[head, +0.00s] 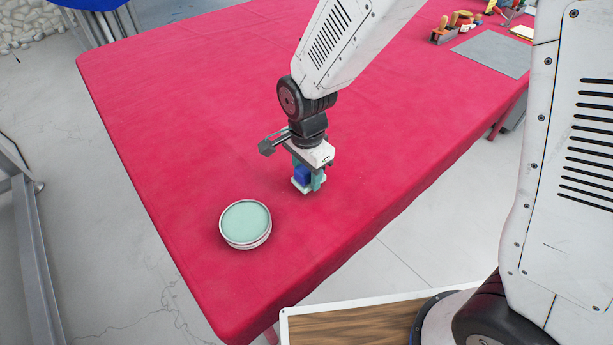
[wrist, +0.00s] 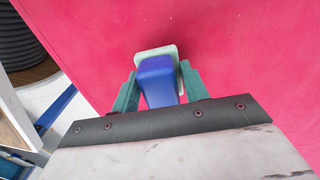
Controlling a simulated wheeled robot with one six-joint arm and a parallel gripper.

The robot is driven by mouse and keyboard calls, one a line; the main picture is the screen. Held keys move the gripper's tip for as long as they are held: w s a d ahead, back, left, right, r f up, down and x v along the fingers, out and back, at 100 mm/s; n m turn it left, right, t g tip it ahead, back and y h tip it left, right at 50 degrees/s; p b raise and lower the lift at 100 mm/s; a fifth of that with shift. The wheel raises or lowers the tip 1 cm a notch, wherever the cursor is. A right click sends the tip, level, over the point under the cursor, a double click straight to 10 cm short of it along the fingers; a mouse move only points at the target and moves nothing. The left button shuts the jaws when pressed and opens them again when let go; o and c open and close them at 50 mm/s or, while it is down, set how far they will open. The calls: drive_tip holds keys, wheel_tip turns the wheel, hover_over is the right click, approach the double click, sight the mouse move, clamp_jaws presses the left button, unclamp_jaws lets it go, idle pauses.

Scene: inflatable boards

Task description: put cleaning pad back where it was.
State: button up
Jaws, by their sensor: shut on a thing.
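The cleaning pad (wrist: 157,80) is a blue block with a pale whitish base. In the wrist view it sits between the two teal fingers of my gripper (wrist: 158,92). In the head view my gripper (head: 308,176) points down over the red-covered table, shut on the pad's blue part (head: 302,175). The pad's pale base is at or very near the cloth; I cannot tell whether it touches. The fingers hide part of the pad's sides.
A round tin (head: 245,222) with a pale green top stands on the red table (head: 180,110), left of and nearer than my gripper. Tools (head: 458,24) and a grey sheet (head: 492,53) lie at the far right. The table's middle and left are clear.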

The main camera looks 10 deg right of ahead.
drive_tip(key=shift+f, duration=0.9)
drive_tip(key=o, duration=1)
drive_tip(key=shift+c, duration=0.2)
